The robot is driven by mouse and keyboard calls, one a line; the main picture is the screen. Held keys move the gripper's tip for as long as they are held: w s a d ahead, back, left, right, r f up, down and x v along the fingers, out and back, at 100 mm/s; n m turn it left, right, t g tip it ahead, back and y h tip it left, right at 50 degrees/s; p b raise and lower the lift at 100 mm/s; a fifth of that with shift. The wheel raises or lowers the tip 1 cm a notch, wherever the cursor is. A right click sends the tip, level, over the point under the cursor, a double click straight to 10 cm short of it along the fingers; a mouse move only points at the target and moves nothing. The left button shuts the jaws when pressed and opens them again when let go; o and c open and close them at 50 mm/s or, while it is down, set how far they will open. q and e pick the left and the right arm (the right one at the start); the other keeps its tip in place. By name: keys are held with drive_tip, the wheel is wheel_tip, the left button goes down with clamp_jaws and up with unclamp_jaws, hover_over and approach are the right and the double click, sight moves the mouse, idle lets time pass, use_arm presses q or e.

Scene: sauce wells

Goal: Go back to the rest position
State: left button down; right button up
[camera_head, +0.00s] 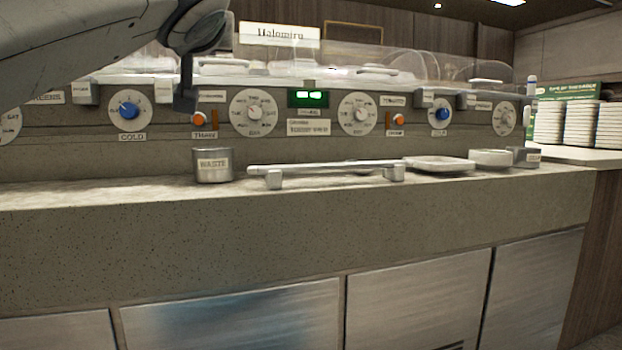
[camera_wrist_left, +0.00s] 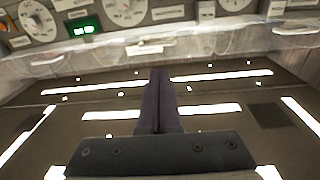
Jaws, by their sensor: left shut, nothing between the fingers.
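My left gripper (camera_head: 186,104) hangs from my arm at the upper left of the head view, in front of the dial panel (camera_head: 75,122) and above the counter (camera_head: 100,190). In the left wrist view its two dark fingers (camera_wrist_left: 159,75) are pressed together with nothing between them. Ceiling lights fill much of that view around the fingers, with the dials along the top edge. My right gripper is in neither view.
A metal bin labelled WASTE (camera_head: 212,165) stands on the counter below my left gripper. A clear guard (camera_head: 410,65) runs above the panel. Stacked white dishes (camera_head: 583,124) stand far right.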

use_arm(q)
drive_tip(key=s+d+f+m+g+h+p, duration=0.2)
drive_tip(key=d+f+g+p, duration=0.15)
drive_tip(key=f, duration=0.45)
drive_tip(key=s+d+f+m+g+h+p, duration=0.1)
drive_tip(key=d+f+m+g+p, duration=0.2)
drive_tip(key=f, duration=0.5)
drive_tip(key=s+d+f+m+g+h+p, duration=0.2)
drive_tip(key=d+f+g+p, duration=0.15)
drive_tip(key=f, duration=0.45)
drive_tip(key=s+f+m+g+p, duration=0.1)
drive_tip(key=s+f+g+p, duration=0.5)
drive_tip(key=s, duration=0.5)
drive_tip(key=s+f+m+g+p, duration=0.2)
drive_tip(key=s+f+p, duration=0.1)
drive_tip(key=s+f, duration=0.65)
wheel_tip(320, 180, up, 39)
drive_tip(key=s+p, duration=0.1)
drive_tip(key=p, duration=3.5)
drive_tip(key=shift+d+f+n+h+p, duration=0.15)
drive_tip(key=shift+d+n+h+p, duration=0.05)
drive_tip(key=shift+n+h+p, duration=0.15)
